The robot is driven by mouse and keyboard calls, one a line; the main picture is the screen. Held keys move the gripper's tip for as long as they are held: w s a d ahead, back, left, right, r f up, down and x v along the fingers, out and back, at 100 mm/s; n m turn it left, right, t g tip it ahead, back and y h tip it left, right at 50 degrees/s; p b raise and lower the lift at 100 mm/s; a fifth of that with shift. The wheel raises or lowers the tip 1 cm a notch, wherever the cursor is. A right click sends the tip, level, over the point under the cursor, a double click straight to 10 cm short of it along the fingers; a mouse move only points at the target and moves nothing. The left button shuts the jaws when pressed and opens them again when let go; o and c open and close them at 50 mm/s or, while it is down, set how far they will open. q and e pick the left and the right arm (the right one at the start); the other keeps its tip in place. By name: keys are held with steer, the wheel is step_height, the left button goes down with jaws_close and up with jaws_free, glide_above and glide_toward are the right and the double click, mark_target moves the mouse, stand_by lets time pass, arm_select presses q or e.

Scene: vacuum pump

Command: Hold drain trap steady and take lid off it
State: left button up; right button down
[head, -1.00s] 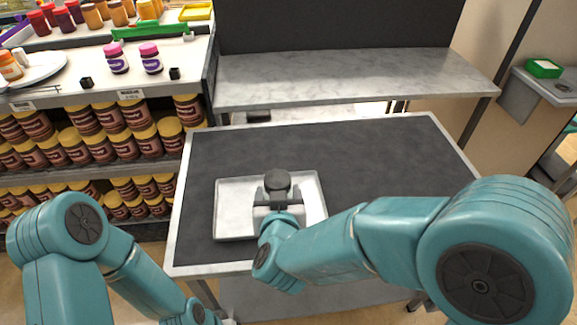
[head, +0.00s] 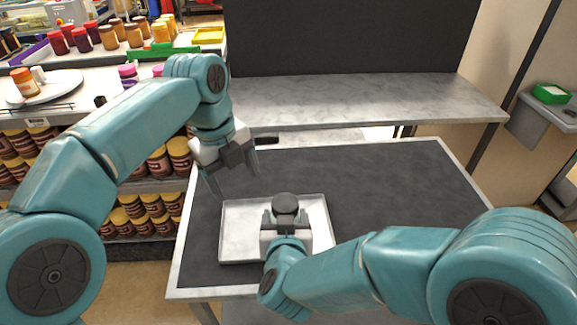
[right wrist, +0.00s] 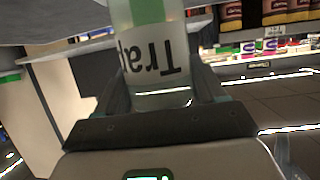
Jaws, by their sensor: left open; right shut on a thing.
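The drain trap shows in the right wrist view as a pale, clear-looking cylinder (right wrist: 155,62) with a white label reading "Trap", upside down in that picture, and a green band. In the head view its dark round lid (head: 286,203) is on top, and the body below is mostly hidden. My right gripper (head: 285,219) is shut on the trap, one finger on each side, over the metal tray. My left gripper (head: 235,182) is open and empty, pointing down behind and left of the trap, apart from the lid.
The shallow metal tray (head: 238,247) lies on the dark-topped table (head: 400,190). The table is clear to the right and behind the tray. A grey shelf (head: 370,98) stands behind it. Shelves of jars (head: 135,212) stand on the left, close to my left arm.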

arm_select(q)
step_height(320, 180, up, 4)
steer(key=m, duration=0.2)
steer(key=m+y, duration=0.1)
steer(key=m, duration=0.3)
glide_above(291, 200)
steer(key=shift+w+a+f+g, duration=0.15)
steer(key=shift+a+f+g, duration=0.15)
steer(key=shift+f, duration=0.1)
steer(key=shift+s+m, duration=0.25)
steer(key=shift+m, duration=0.05)
steer(key=shift+s+a+f, duration=0.1)
steer(key=shift+s+f, duration=0.1)
step_height(291, 200, down, 6)
steer(key=shift+f, duration=0.25)
steer(key=shift+w+d+f, duration=0.2)
steer(key=shift+f, duration=0.35)
steer(key=shift+s+a+r, duration=0.1)
steer(key=shift+s, duration=0.05)
steer(key=shift+c, duration=0.6)
steer(key=c, duration=1)
steer(key=shift+d, duration=0.2)
steer(key=shift+o, duration=0.2)
steer(key=n, duration=0.4)
steer(key=shift+d+n, duration=0.1)
steer(key=shift+n, duration=0.2)
steer(key=n, duration=0.5)
steer(key=shift+w, duration=0.2)
